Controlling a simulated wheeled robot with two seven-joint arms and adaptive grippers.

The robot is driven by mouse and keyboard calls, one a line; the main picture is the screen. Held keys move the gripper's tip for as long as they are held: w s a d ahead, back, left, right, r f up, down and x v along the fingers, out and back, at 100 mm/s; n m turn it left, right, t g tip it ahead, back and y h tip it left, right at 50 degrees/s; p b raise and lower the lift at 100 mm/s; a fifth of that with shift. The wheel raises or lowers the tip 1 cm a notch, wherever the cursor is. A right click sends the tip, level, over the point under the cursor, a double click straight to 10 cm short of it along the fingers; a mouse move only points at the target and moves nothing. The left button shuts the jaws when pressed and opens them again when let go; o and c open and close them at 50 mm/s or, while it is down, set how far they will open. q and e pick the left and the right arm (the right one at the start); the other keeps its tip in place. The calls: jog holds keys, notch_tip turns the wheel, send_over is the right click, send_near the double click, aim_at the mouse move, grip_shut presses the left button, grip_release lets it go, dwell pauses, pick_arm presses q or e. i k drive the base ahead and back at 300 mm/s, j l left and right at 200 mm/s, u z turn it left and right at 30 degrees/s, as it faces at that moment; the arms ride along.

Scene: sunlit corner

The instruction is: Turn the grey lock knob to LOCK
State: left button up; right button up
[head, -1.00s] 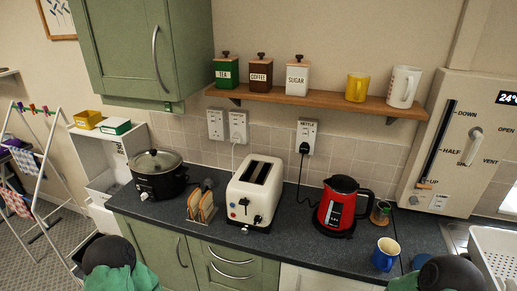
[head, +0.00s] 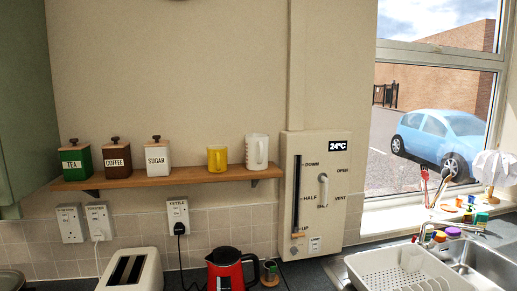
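A pale control panel (head: 345,225) hangs on the wall left of the window. It bears a light grey upright handle (head: 323,191) on its right half, between the words OPEN and VENT; I cannot make out the word LOCK. No other grey lock knob can be told apart in view. A dark vertical slot (head: 297,190) marked DOWN, HALF and UP runs on the panel's left side. Neither of my grippers is in view.
A wooden shelf (head: 205,179) with canisters, a yellow mug (head: 217,158) and a white jug (head: 257,151) is left of the panel. Below stand a toaster (head: 130,272) and a red kettle (head: 228,270). A white dish rack (head: 415,268) by the sink is at lower right.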

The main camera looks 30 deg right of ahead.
aim_at(294, 250)
jog(key=z, duration=1.3)
